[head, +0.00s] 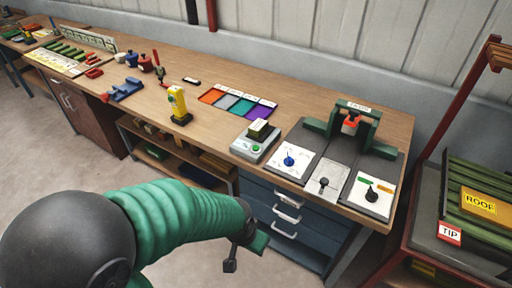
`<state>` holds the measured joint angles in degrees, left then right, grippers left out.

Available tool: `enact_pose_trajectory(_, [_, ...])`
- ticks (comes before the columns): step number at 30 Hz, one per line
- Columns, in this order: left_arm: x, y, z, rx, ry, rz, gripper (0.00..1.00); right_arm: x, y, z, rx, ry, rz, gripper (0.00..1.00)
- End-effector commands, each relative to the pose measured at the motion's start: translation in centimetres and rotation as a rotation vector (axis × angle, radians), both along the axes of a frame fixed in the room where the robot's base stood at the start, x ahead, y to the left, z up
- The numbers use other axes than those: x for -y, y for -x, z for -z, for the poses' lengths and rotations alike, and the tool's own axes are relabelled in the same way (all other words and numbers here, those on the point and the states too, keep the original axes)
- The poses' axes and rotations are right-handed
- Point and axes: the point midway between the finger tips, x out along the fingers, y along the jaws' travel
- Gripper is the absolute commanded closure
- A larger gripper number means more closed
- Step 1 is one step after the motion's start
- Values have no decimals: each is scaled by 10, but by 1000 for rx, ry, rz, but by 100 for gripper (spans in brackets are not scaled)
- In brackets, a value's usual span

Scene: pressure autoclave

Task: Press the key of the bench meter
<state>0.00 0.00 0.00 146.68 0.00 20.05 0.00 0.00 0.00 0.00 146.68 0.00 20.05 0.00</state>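A grey box-shaped device (255,142) stands near the bench's front edge, with a pale block on top and small green marks on its front panel. It looks like the bench meter, but its key is too small to make out surely. My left gripper (245,252) is low in front of the bench, below and apart from this device, in front of the blue drawers. Its fingers are small and dark, and I cannot tell how far apart they are. My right gripper is not in view.
A yellow device on a black stand (178,104) is left of the grey device. Coloured trays (212,97) lie behind it. Panels with knobs (290,159) and a green frame (357,122) stand to the right. A red rack (428,190) is at far right.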

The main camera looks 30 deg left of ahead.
Motion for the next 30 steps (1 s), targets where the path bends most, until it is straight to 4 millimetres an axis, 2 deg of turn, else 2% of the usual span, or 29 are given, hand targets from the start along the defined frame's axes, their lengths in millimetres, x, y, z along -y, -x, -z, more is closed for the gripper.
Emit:
enact_pose_trajectory(2, [0,0,0,0,0,0,100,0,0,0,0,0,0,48])
enact_pose_trajectory(14, [0,0,0,0,0,0,100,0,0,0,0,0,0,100])
enact_pose_trajectory(30, [0,0,0,0,0,0,100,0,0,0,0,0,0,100])
